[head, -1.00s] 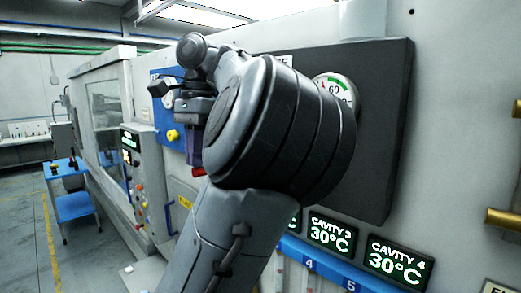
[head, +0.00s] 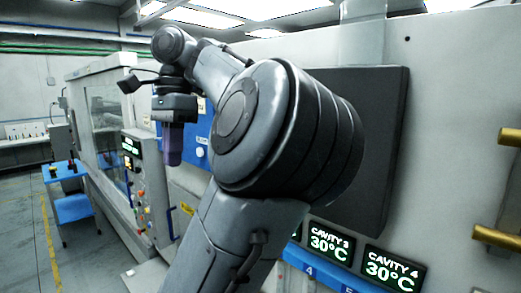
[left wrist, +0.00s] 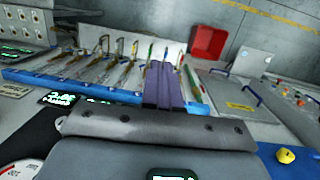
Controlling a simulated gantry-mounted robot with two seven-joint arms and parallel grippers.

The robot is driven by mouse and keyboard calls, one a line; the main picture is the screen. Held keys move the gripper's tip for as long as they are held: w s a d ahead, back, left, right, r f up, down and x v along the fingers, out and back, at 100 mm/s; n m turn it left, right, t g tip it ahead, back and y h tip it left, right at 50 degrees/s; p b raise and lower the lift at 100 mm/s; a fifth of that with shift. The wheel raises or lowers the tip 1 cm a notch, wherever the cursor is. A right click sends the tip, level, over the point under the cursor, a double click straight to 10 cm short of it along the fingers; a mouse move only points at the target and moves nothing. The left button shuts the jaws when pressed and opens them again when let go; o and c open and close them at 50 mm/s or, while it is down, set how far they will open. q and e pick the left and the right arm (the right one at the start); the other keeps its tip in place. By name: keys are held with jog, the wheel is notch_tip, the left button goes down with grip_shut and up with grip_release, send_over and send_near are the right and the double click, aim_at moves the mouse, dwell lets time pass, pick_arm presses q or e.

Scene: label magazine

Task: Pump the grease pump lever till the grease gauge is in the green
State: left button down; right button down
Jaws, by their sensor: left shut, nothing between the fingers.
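My left gripper (head: 172,148) hangs with its purple fingers pointing down in front of the blue panel (head: 203,125). The fingers also show in the left wrist view (left wrist: 163,85), shut together with nothing between them. A round white gauge (left wrist: 18,171) is cut off at the lower left corner of the left wrist view; its needle cannot be read, and I cannot tell whether it is the grease gauge. My left arm covers much of the panels in the head view. I cannot pick out the grease pump lever in either view. My right gripper is not in view.
Lit cavity displays (head: 393,268) sit above a blue rail (left wrist: 100,90) with several hoses or handles. A yellow knob (left wrist: 286,155) and a red bin (left wrist: 208,42) show in the left wrist view. A blue table (head: 72,208) stands at the far left, with open floor beside it.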

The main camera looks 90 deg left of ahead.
pick_arm(q)
jog(key=shift+s+d+r+p, duration=0.45)
jog(key=shift+s+r, duration=0.2)
jog(key=shift+r, duration=0.2)
